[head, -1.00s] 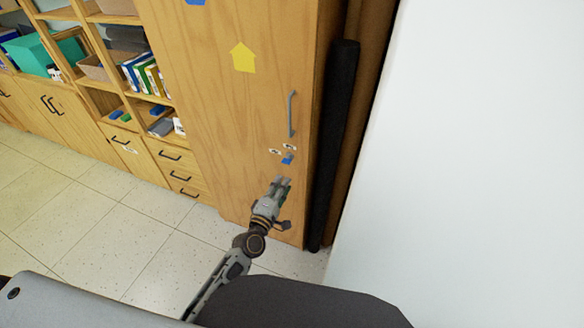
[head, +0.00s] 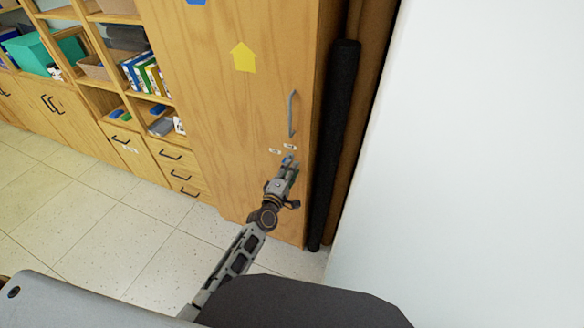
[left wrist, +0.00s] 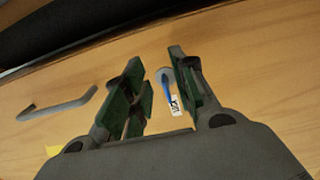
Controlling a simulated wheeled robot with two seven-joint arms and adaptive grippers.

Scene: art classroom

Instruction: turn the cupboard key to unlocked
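The tall wooden cupboard door (head: 240,110) has a grey bar handle (head: 291,115). Two small white labels, a left one (head: 275,151) and an upper right one (head: 290,146), sit below the handle. My left gripper (head: 288,164) is at the lock just under them and hides most of the blue key. In the left wrist view, the blue key (left wrist: 166,84) shows in its grey round lock between the two open fingers of my left gripper (left wrist: 158,72), nearer the right-hand finger. One white label (left wrist: 177,105) lies beside it. Contact with the key cannot be told. My right gripper is out of view.
A black rolled tube (head: 333,140) stands upright to the right of the cupboard, near a white wall (head: 470,150). Open shelves and drawers (head: 180,170) stand to the left. The tiled floor (head: 120,220) in front is clear.

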